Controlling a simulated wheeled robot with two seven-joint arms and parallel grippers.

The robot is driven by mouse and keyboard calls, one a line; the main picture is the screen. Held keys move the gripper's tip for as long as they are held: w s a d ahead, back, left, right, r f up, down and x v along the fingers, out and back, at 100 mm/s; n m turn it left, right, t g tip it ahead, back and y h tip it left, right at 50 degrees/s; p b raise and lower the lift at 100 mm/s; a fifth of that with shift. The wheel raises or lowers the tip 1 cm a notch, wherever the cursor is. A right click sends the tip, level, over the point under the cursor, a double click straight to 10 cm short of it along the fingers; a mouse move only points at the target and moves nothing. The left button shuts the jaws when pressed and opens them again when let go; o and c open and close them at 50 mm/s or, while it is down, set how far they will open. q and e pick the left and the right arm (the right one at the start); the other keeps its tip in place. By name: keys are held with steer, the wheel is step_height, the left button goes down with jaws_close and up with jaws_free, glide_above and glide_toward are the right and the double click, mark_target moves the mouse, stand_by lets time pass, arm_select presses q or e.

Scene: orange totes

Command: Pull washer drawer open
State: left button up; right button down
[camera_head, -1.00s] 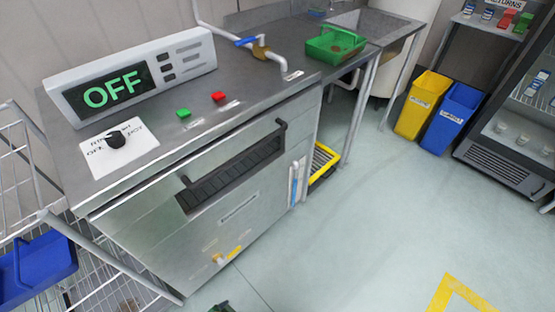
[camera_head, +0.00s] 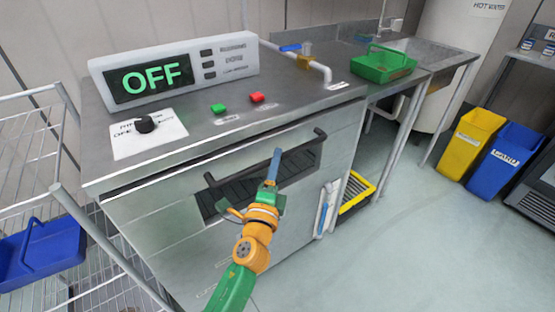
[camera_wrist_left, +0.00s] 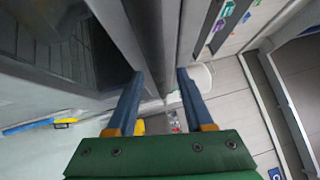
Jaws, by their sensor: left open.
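The washer (camera_head: 150,227) is a grey steel unit whose drawer front carries a dark bar handle (camera_head: 300,146) over a black slotted recess. My left gripper (camera_head: 274,160) has blue fingers and is in front of the handle's middle in the head view, covering part of it. In the left wrist view the two blue fingers (camera_wrist_left: 160,76) are apart, with a dark grey bar or edge running up between their tips. I cannot tell whether they touch it. The drawer front looks closed. My right gripper is not in view.
A wire rack (camera_head: 40,120) with a blue basket (camera_head: 42,255) stands left. Yellow (camera_head: 470,143) and blue (camera_head: 505,160) bins stand right.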

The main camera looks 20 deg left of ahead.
arm_select(q)
steer(key=w, duration=0.2)
steer(key=shift+w+a+r, duration=0.1)
steer(key=shift+w+a, duration=0.05)
steer(key=shift+w, duration=0.15)
jaws_close()
stand_by(1.2)
